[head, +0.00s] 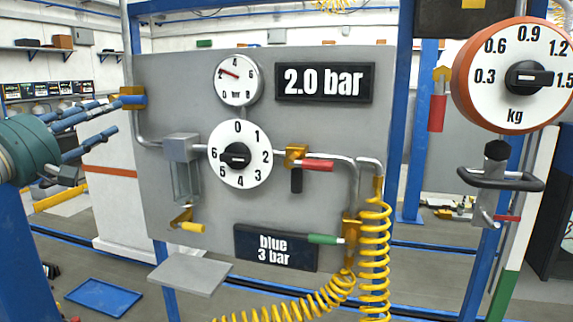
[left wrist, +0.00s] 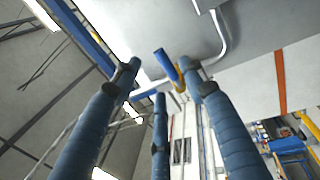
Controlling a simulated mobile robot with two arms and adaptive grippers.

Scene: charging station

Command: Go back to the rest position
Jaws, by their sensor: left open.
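My left gripper (head: 116,116) comes in from the left edge in the head view. Its blue fingers are spread open and empty, pointing right toward the panel's upper left edge. The left wrist view shows its three fingers (left wrist: 158,86) apart. A blue-handled valve (head: 132,99) with a yellow body sits on the pipe just beyond the fingertips. The valve also shows between and beyond the fingertips in the left wrist view (left wrist: 166,64). I cannot tell whether any finger touches it. My right gripper is in neither view.
The grey panel (head: 320,215) carries a pressure gauge (head: 238,80), a numbered dial (head: 240,154), a red-handled valve (head: 318,165) and a "2.0 bar" display (head: 324,82). A yellow coiled hose (head: 374,260) hangs at its right. A small grey shelf (head: 190,273) juts out below.

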